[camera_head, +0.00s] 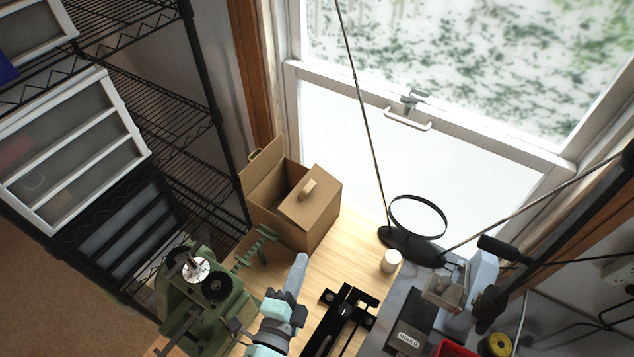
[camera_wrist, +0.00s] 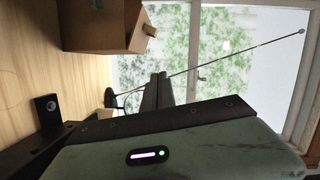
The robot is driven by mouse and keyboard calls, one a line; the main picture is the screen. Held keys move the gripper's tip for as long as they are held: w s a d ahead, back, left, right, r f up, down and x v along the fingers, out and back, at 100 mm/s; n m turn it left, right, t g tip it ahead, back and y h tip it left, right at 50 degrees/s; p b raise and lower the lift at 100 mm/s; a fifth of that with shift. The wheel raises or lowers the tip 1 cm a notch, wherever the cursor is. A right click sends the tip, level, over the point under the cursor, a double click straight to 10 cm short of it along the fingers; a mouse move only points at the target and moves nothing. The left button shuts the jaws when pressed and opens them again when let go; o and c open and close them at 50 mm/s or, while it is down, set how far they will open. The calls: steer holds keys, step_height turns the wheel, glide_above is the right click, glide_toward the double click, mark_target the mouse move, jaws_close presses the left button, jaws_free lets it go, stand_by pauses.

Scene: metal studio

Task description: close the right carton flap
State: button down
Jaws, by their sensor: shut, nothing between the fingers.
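The brown carton (camera_head: 275,224) stands on the wooden tabletop. In the head view its left flap (camera_head: 262,170) stands up with a small handle. Its right flap (camera_head: 310,207) slopes over the right part of the opening with a tan handle tab on it, leaving a dark gap at the left. In the wrist view the carton (camera_wrist: 98,38) lies sideways at the upper left, with the tab (camera_wrist: 150,30) at its edge. My gripper (camera_head: 299,262) is in front of the carton, to its lower right. In the wrist view its fingers (camera_wrist: 158,80) are together, empty and apart from the carton.
A green machine (camera_head: 200,310) stands left of my arm. Right are a black fixture (camera_head: 345,312), a white cylinder (camera_head: 391,261) and a black ring stand (camera_head: 418,243). A wire shelf (camera_head: 165,110) is left, a window (camera_head: 430,130) behind. Some tabletop around my gripper is bare.

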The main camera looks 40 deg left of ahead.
steer(key=r+b+x, duration=0.1)
steer(key=b+x, duration=0.4)
steer(key=x, duration=0.3)
steer(key=p, duration=0.2)
glide_above(309, 204)
steer(key=w+d, duration=0.2)
steer(key=d, duration=0.3)
steer(key=f, duration=0.1)
steer(key=a, duration=0.1)
steer(key=s+a+f+p, duration=0.1)
steer(key=shift+s+a, duration=0.2)
steer(key=shift+a, duration=0.2)
steer(key=shift+s+a+f, duration=0.15)
steer(key=shift+a+f, duration=0.05)
steer(key=shift+a, duration=0.45)
steer(key=shift+s+a+f+n+p, duration=0.1)
steer(key=shift+a+f+n+p, duration=0.1)
steer(key=shift+a+n+p, duration=0.35)
steer(key=shift+d, duration=0.1)
